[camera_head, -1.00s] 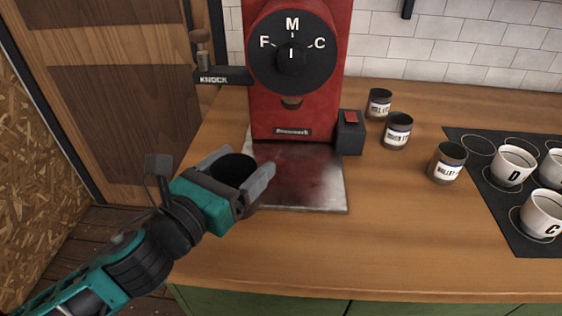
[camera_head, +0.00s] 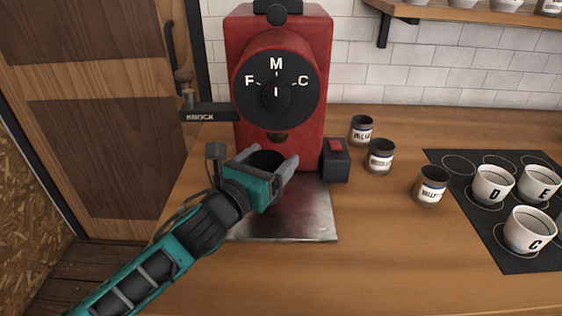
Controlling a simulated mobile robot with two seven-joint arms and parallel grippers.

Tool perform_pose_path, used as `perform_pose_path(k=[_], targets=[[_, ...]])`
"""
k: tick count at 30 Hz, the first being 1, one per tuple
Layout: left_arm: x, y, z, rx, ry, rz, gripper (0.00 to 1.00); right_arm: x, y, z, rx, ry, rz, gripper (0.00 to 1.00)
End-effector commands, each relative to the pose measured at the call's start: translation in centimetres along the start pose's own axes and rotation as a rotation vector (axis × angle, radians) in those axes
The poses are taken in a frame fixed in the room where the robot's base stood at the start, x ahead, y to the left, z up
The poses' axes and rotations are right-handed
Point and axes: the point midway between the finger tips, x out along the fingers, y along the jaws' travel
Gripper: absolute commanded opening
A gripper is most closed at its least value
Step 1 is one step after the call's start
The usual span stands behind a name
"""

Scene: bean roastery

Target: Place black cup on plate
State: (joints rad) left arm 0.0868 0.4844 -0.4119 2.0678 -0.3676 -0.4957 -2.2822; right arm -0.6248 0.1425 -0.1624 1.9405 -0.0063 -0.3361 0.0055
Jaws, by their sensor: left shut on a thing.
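My left gripper (camera_head: 275,171) is shut on a black cup (camera_head: 264,160). The cup is held upright with its dark open top showing between the fingers. It is in front of the red grinder (camera_head: 304,75), over the metal plate (camera_head: 312,222) at the grinder's foot. The fingers hide most of the cup, and the gripper hides part of the plate. I cannot tell how high the cup is above the plate or whether it touches it. My right gripper is not in view.
A small dark box with a red switch (camera_head: 336,160) stands right of the plate. Several labelled dark cups (camera_head: 381,157) stand further right. A black mat (camera_head: 509,258) holds white lettered cups (camera_head: 529,230). The knock arm (camera_head: 207,113) juts left from the grinder. The front counter is clear.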

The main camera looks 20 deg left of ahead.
Motion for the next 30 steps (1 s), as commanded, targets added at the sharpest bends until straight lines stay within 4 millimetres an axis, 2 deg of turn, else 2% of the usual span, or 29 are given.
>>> perform_pose_path(k=[1,3,8,11,18,29,30], targets=[[1.3,-0.1,0.2,-0.002,-0.004,-0.001,0.39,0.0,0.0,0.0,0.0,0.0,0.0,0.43],[2.7,-0.1,0.1,-0.002,-0.003,-0.001,0.39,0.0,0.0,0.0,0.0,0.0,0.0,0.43],[4.3,-0.1,0.0,-0.001,-0.001,-0.001,0.39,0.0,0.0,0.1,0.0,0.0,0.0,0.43],[4.5,-0.1,-0.4,-0.002,0.0,-0.002,0.39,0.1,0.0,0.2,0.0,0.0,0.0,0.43],[4.4,0.1,-3.5,-0.004,0.002,0.0,0.39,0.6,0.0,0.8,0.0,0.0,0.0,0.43],[4.4,0.1,-3.8,0.0,0.0,-0.001,0.39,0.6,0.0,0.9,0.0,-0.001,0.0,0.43],[4.4,0.1,-3.9,0.001,0.001,-0.001,0.79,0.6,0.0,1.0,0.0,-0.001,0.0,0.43]])
